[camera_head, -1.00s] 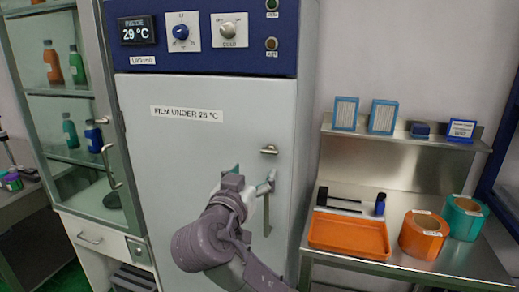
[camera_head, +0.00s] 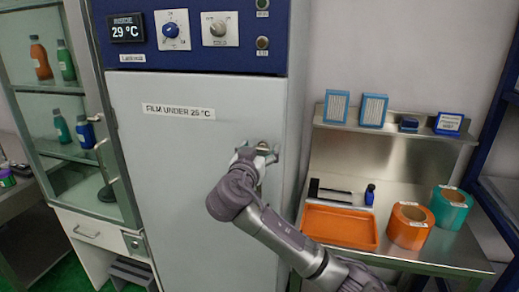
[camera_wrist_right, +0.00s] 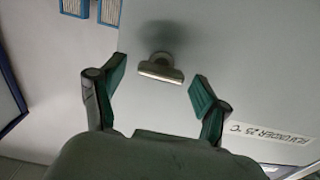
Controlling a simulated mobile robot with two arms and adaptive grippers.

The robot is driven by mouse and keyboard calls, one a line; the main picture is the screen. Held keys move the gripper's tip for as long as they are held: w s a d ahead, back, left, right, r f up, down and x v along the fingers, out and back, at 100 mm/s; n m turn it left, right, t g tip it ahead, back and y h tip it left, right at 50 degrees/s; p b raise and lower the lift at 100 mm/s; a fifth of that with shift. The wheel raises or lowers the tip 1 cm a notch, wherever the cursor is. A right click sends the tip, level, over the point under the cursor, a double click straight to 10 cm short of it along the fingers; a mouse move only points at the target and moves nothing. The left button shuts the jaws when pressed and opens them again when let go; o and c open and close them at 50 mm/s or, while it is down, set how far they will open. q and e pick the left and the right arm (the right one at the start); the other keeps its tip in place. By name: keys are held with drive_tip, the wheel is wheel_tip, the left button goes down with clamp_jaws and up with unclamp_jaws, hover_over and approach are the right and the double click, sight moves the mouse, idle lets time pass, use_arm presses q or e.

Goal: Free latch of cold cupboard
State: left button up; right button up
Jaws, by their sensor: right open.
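The cold cupboard (camera_head: 170,150) is a tall grey-white cabinet with a blue control panel, its door shut. The door carries a label (camera_head: 179,111) reading "FILM UNDER 25 °C". Its latch, a small metal T-shaped knob (camera_wrist_right: 160,70), stands out from the door in the right wrist view. My right gripper (camera_head: 258,154) is up at the latch near the door's right side. In the wrist view my right gripper (camera_wrist_right: 158,90) is open, one finger on each side of the latch, with gaps to both. In the head view, my gripper and arm mostly hide the latch and door handle. My left gripper is out of view.
The blue panel holds a display (camera_head: 128,28) reading 29 °C and two dials. A glass cabinet (camera_head: 70,110) with bottles stands left. On the right, a steel bench holds an orange tray (camera_head: 340,227) and tape rolls (camera_head: 410,226); blue-framed filters (camera_head: 373,110) stand on its shelf.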

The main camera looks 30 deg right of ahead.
drive_tip(key=c, duration=1.2)
drive_tip(key=shift+o, duration=0.2)
drive_tip(key=shift+n, duration=0.4)
drive_tip(key=n+p, duration=0.1)
drive_tip(key=n, duration=0.2)
drive_tip(key=shift+n, duration=0.4)
drive_tip(key=n+p, duration=0.2)
drive_tip(key=n, duration=0.2)
drive_tip(key=shift+w+a+n+p, duration=0.1)
drive_tip(key=shift+n+p, duration=0.2)
drive_tip(key=shift+p, duration=0.05)
drive_tip(key=n+p, duration=0.4)
drive_tip(key=n, duration=0.1)
drive_tip(key=shift+a+f+n+p, duration=0.1)
drive_tip(key=shift+f+n+p, duration=0.05)
drive_tip(key=shift+n+p, duration=0.65)
drive_tip(key=shift+f+n+p, duration=0.1)
drive_tip(key=shift+n+p, duration=0.35)
drive_tip(key=shift+n, duration=0.65)
